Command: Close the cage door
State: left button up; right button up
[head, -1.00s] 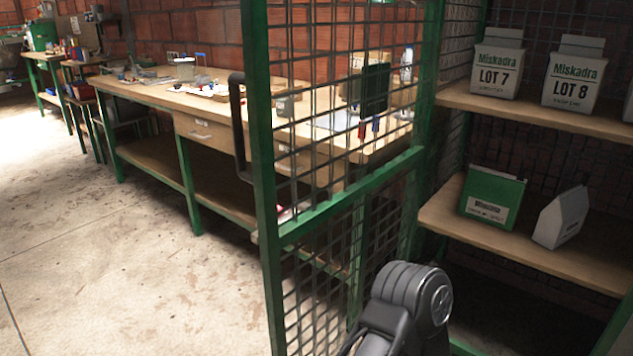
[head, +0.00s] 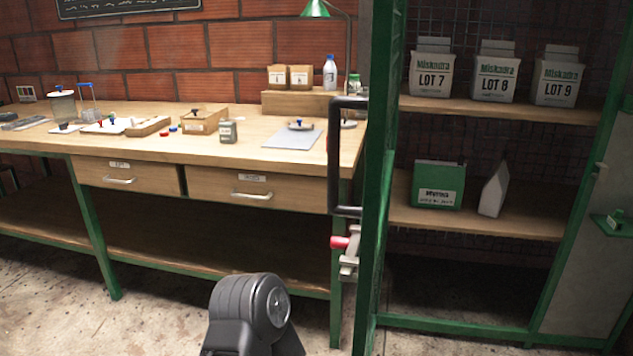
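The cage door (head: 374,190) has a green frame and stands open. I see it nearly edge-on, a narrow upright strip left of the cage opening. Its black bar handle (head: 335,155) sticks out to the left. Below the handle is a grey latch with a red knob (head: 339,242). The cage (head: 455,321) stands open, with its shelves in plain view. Neither gripper is in view. A dark rounded link of my own arm shows at the bottom middle, apart from the door in the picture.
A wooden workbench (head: 60,140) with drawers, jars and tools runs along the brick wall to the left. Inside the cage, white Miskadra bags (head: 495,78) stand on the upper shelf and a green box (head: 437,185) on the lower one. Concrete floor (head: 150,315) shows in front of the bench.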

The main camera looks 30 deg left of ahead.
aim_at(373, 103)
jog(key=j, duration=1.25)
jog(key=k, duration=0.05)
